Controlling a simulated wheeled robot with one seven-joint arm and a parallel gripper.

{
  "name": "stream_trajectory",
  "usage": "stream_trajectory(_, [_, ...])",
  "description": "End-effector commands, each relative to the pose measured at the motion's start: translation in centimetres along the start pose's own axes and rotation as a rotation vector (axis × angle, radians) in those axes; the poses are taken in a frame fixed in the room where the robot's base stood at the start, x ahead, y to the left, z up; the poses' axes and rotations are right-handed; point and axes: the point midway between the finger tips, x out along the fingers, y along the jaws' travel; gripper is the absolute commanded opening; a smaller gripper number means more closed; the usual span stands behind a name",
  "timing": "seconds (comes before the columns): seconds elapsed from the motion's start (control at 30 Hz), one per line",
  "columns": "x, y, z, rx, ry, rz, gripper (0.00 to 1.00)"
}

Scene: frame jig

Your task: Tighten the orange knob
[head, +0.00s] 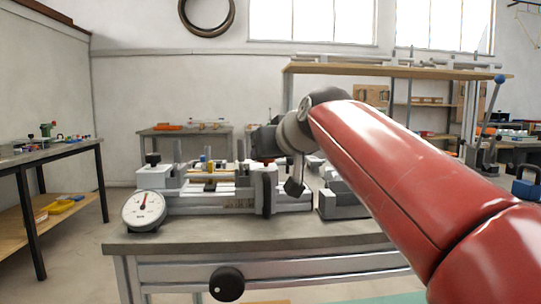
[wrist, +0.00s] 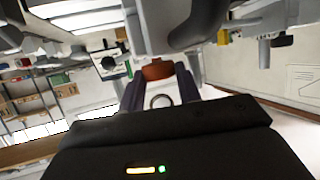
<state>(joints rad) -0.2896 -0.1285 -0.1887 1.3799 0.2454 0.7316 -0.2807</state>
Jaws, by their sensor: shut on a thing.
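The orange knob (wrist: 157,71) shows in the wrist view, seated against a grey metal part of the jig (wrist: 160,25). My gripper (wrist: 160,80) has its two dark fingers on either side of the knob and is shut on it. In the head view my red arm reaches in from the right, and my dark hand (head: 264,142) is over the frame jig (head: 285,201) on the workbench. In that view I cannot make out the fingertips or the gripped knob.
A round dial gauge (head: 144,210) stands at the front left of the workbench (head: 240,243). A grey block (head: 341,204) sits right of the jig. A black crank knob (head: 227,284) is on the bench front. A side table (head: 50,152) stands at left, with open floor between.

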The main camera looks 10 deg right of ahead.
Motion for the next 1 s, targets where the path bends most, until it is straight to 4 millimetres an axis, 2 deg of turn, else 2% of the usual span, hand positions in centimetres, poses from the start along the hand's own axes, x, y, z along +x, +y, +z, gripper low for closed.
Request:
stream_trajectory(0.7, [0.4,-1.2,-0.3,0.257,-0.005,0.623,0.11])
stream_trajectory(1.0, [0.6,-1.4,-0.4,0.346,-0.006,0.838,0.11])
